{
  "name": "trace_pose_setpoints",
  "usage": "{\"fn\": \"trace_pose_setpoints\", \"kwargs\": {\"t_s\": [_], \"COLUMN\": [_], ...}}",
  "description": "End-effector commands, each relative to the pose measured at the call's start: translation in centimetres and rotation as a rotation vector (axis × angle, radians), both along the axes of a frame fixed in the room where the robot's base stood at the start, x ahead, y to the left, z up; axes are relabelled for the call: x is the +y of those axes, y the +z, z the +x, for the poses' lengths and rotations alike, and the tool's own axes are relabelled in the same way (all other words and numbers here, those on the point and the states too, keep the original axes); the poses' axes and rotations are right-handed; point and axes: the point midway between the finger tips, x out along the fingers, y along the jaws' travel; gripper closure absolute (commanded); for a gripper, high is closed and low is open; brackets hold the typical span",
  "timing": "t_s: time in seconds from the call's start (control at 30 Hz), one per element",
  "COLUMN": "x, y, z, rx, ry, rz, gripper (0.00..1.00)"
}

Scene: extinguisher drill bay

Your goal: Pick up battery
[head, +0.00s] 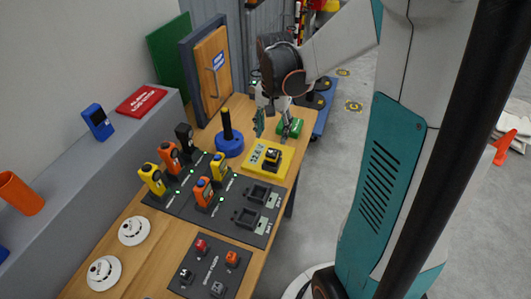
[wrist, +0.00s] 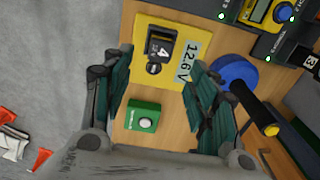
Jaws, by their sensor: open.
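A dark battery (wrist: 160,45) with a white 4 on its label sits on a yellow tester plate (wrist: 147,76) whose display reads 12.6V. In the head view the battery (head: 272,156) rests on the plate (head: 257,168) near the bench's right edge. My gripper (head: 274,130) is open and empty above the bench, just behind the plate. In the wrist view its two teal-padded fingers (wrist: 160,76) are spread wide, with the battery ahead of the gap. A green box (wrist: 143,117) lies below the gap between the fingers.
A blue round base with an upright black post (head: 229,144) stands left of the plate. A dark charging board (head: 235,228) holds several colored handheld units and two empty cradles. A small door model (head: 210,75) stands behind. Open floor lies right of the bench.

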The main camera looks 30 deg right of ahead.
Motion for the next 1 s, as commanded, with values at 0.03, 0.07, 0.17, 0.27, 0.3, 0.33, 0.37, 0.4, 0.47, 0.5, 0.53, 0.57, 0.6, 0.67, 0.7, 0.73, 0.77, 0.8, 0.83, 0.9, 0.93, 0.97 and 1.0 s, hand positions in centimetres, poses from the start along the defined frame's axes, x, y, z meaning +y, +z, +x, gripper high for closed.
{"fn": "trace_pose_setpoints", "kwargs": {"t_s": [0.03, 0.07, 0.17, 0.27, 0.3, 0.33, 0.37, 0.4, 0.47, 0.5, 0.53, 0.57, 0.6, 0.67, 0.7, 0.73, 0.77, 0.8, 0.83, 0.9, 0.93, 0.97, 1.0], "x": [0.0, 0.0, 0.0, 0.0, 0.0, 0.0, 0.0, 0.0, 0.0, 0.0, 0.0, 0.0, -0.1, -0.1, -0.1, -0.2, -0.2, -0.2, -0.2, -0.2, -0.2, -0.2, -0.2], "y": [-1.4, -2.0, -3.8, -5.0, -5.4, -5.5, -5.7, -5.8, -6.0, -6.2, -6.4, -6.7, -7.1, -8.0, -8.6, -9.1, -9.6, -10.1, -10.5, -11.0, -11.1, -11.1, -11.1], "z": [0.1, 0.1, 0.1, 0.1, 0.1, 0.1, 0.1, 0.0, 0.0, 0.0, 0.0, 0.1, 0.1, 0.2, 0.2, 0.2, 0.3, 0.3, 0.3, 0.2, 0.2, 0.2, 0.2], "rx": [0.0, 0.0, -0.001, -0.001, -0.001, -0.001, -0.001, -0.001, -0.001, -0.001, -0.001, -0.001, -0.001, -0.001, -0.001, -0.001, -0.001, -0.001, -0.001, -0.001, -0.001, -0.001, -0.001], "ry": [0.0, 0.001, 0.001, 0.001, 0.001, 0.001, 0.001, 0.001, 0.001, 0.001, 0.001, 0.001, 0.001, 0.001, 0.001, 0.001, 0.001, 0.001, 0.001, 0.001, 0.001, 0.001, 0.001], "rz": [0.0, 0.0, -0.001, 0.0, 0.0, 0.0, 0.0, 0.0, 0.0, 0.0, 0.0, 0.0, 0.0, 0.0, 0.0, 0.0, 0.0, 0.0, 0.0, 0.0, 0.0, 0.0, 0.0], "gripper": [0.47, 0.47, 0.47, 0.47, 0.47, 0.47, 0.47, 0.47, 0.47, 0.47, 0.47, 0.47, 0.47, 0.47, 0.47, 0.47, 0.47, 0.47, 0.47, 0.47, 0.47, 0.47, 0.47]}}
